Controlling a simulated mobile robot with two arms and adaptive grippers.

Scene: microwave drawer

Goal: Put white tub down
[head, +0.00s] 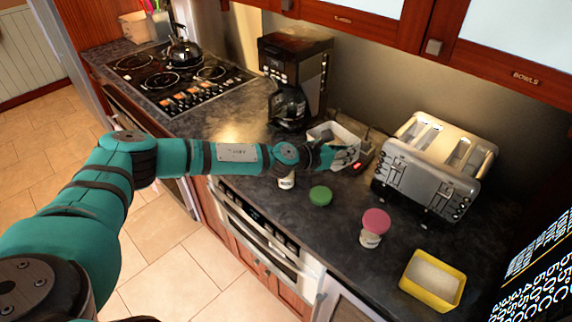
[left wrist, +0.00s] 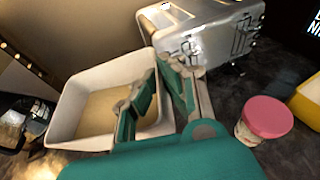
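The white tub (left wrist: 66,112) is an open, rectangular container with a tan inside, seen large at the left of the left wrist view. In the head view the tub (head: 320,130) is partly hidden behind my left gripper (head: 350,154), between the coffee maker and the toaster. In the left wrist view my left gripper (left wrist: 158,78) has one finger over the tub's inside and the other outside its right wall, closed on that wall. Whether the tub's base touches the counter is hard to tell. My right gripper is not in view.
A coffee maker (head: 294,75) stands left of the tub and a silver toaster (head: 430,165) right. In front are a green-lidded item (head: 320,196), a pink-lidded jar (head: 374,226) and a yellow tub (head: 433,281). Dark counter (head: 340,235) is clear between these.

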